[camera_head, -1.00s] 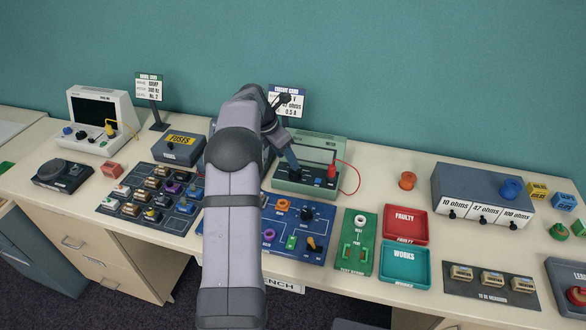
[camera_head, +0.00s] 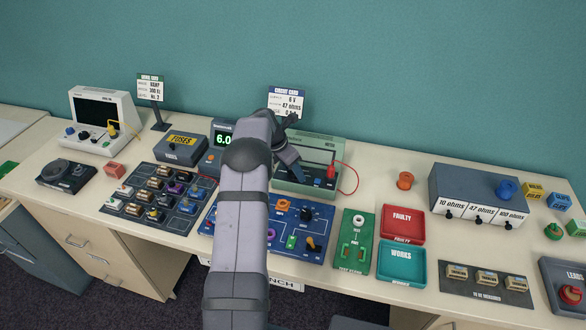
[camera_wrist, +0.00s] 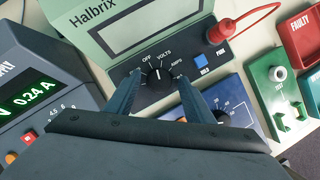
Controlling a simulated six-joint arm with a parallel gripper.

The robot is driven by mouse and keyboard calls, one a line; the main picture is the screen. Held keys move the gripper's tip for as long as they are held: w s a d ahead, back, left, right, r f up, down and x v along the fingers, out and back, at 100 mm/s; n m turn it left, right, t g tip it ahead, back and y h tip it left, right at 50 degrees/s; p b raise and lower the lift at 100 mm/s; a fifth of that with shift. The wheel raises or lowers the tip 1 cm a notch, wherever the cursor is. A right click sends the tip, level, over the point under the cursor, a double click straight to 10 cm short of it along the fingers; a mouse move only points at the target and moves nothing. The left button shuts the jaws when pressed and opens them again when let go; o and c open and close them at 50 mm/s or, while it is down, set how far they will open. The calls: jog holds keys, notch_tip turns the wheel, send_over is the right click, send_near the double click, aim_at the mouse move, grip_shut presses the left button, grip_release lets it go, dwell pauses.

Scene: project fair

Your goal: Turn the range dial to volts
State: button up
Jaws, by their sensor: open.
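The range dial (camera_wrist: 158,77) is a round black knob on the dark front panel of the green Halbrix meter (camera_head: 322,148). In the wrist view, the labels OFF, VOLTS and AMPS arc above it. A small white pointer mark shows on its upper part, but I cannot tell which label it faces. My gripper (camera_wrist: 160,76) is open, with one blue-grey finger on each side of the dial. I cannot tell whether the fingers touch it. In the head view, my gripper hides much of the meter's left front.
A blue HOLD button (camera_wrist: 201,61) and a red plug with a lead (camera_wrist: 221,31) sit right of the dial. A grey power supply with a lit display (camera_wrist: 30,92) stands to the left. A blue circuit board (camera_head: 312,240) and a green test stand (camera_head: 354,242) lie in front.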

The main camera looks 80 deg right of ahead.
jog(key=c, duration=1)
jog(key=shift+d+m+g+y, duration=0.1)
jog(key=shift+m+g+y, duration=0.25)
jog(key=shift+m, duration=0.7)
jog(key=shift+d+m+g+y, duration=0.1)
jog(key=shift+m+g+y, duration=0.2)
jog(key=shift+m, duration=0.75)
jog(key=o, duration=1)
jog(key=shift+w+a+r, duration=0.1)
